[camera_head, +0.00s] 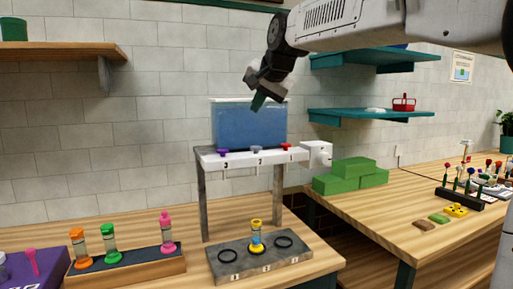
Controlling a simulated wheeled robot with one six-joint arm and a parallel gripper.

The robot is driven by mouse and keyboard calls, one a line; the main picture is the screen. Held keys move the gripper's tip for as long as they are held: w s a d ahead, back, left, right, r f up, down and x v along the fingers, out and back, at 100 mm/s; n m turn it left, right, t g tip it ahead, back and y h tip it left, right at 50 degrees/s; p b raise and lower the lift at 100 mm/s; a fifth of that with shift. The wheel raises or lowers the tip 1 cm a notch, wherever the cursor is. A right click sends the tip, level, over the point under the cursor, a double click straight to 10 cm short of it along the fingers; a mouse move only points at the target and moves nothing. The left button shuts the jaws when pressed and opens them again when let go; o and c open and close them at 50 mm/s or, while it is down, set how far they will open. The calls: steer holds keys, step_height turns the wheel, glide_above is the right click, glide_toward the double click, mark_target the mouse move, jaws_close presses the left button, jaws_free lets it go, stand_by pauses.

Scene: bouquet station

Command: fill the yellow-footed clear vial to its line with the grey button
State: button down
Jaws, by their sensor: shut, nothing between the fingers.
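The yellow-footed vial (257,239) stands upright at the middle place of the grey base (226,264), under the dispenser. Its line and fill level are too small to tell. The grey button (257,149) is the middle one on the white bar (210,157), above the label 2. My gripper (259,102) is shut and empty. It points down in front of the upper part of the blue-filled tank (247,128), above the grey button in the picture and apart from it.
A purple button (223,152) and a red button (288,146) flank the grey one. A wooden rack (130,275) at left holds orange, green and pink vials. Green blocks (350,178) sit right of the dispenser. Teal shelves (370,116) hang behind.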

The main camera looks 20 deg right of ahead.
mark_target(257, 147)
steer(key=shift+f, duration=3.95)
steer(key=shift+f, duration=0.15)
steer(key=shift+f, duration=0.25)
steer(key=shift+f, duration=0.6)
steer(key=shift+r, duration=1.05)
steer(key=shift+r, duration=0.1)
steer(key=shift+r, duration=2.4)
